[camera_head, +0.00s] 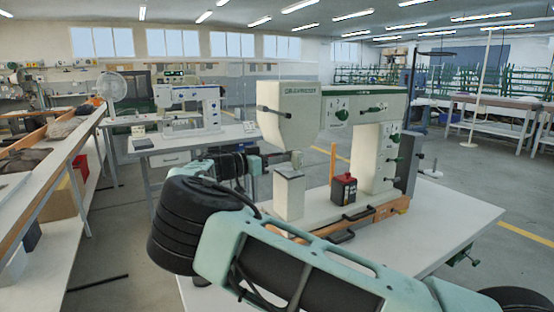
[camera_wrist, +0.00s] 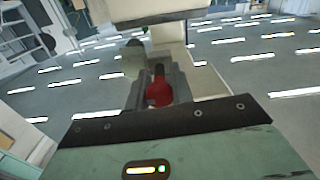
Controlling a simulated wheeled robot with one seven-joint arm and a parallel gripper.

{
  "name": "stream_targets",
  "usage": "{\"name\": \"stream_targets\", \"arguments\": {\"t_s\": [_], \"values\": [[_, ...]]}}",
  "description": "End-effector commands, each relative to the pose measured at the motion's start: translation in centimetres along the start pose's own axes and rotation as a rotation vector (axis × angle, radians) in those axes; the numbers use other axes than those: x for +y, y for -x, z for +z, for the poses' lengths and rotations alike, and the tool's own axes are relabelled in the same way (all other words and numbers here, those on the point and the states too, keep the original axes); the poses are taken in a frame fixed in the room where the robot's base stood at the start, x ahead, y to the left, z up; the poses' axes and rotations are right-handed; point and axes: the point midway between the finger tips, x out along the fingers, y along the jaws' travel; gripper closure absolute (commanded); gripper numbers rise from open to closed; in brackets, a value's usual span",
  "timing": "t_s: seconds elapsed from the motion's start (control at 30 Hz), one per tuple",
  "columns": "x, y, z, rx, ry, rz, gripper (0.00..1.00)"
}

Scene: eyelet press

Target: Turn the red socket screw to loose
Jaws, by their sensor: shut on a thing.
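The red socket screw (camera_wrist: 159,94) shows in the wrist view between the two grey fingers of my gripper (camera_wrist: 158,80). My gripper is shut on it, and the fingers hide its sides. A dark part stands at the far end of the red piece. In the head view my arm reaches to the left side of the pale eyelet press (camera_head: 295,113). The screw cannot be made out there, and my fingertips are hidden or too small to tell. How far the screw is turned cannot be told.
The press stands on a white table (camera_head: 470,222). A red and black box (camera_head: 343,189) sits on its base, beside the pale lower post (camera_head: 288,195). A second machine (camera_head: 187,107) stands on a table behind. A long bench (camera_head: 62,160) runs along the left.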

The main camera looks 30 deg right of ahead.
Motion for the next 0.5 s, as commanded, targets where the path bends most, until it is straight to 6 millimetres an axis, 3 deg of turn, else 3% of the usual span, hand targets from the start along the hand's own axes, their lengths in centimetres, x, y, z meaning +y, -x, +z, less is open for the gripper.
{"name": "stream_targets", "arguments": {"t_s": [0.5], "values": [[-0.14, 0.05, -0.05, -0.001, 0.433, -0.002, 1.00]]}}
